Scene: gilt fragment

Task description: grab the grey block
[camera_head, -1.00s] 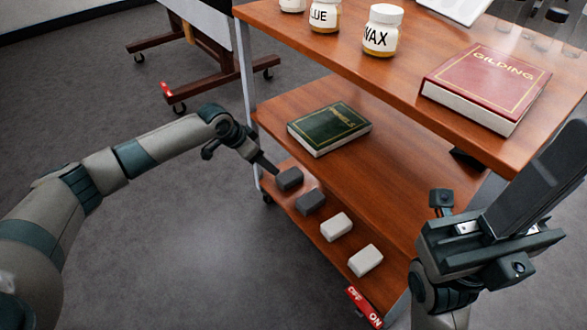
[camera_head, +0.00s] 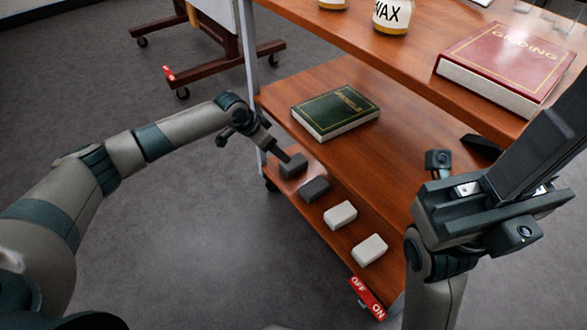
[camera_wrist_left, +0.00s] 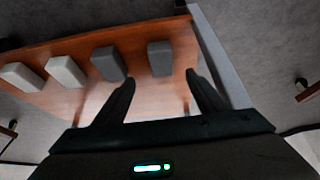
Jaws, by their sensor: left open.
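Two dark grey blocks lie on the front edge of the cart's lower shelf. The far one (camera_head: 293,166) is at the left end of the row and the other grey block (camera_head: 315,189) is beside it. My left gripper (camera_head: 284,154) is at the far grey block, its finger partly covering it. In the left wrist view the open, empty fingers (camera_wrist_left: 160,86) point at that far grey block (camera_wrist_left: 159,58), which is just ahead of the gap; the second grey block (camera_wrist_left: 108,63) is to its left. My right gripper (camera_head: 545,125) is raised at the right; its finger gap is hidden.
Two white blocks (camera_head: 340,214) (camera_head: 370,250) continue the row. A green book (camera_head: 335,112) lies on the lower shelf (camera_head: 375,165). The upper shelf (camera_head: 400,65) overhangs, with a red book (camera_head: 505,60) and jars (camera_head: 393,14). A red OFF/ON switch (camera_head: 368,297) is at the near corner.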

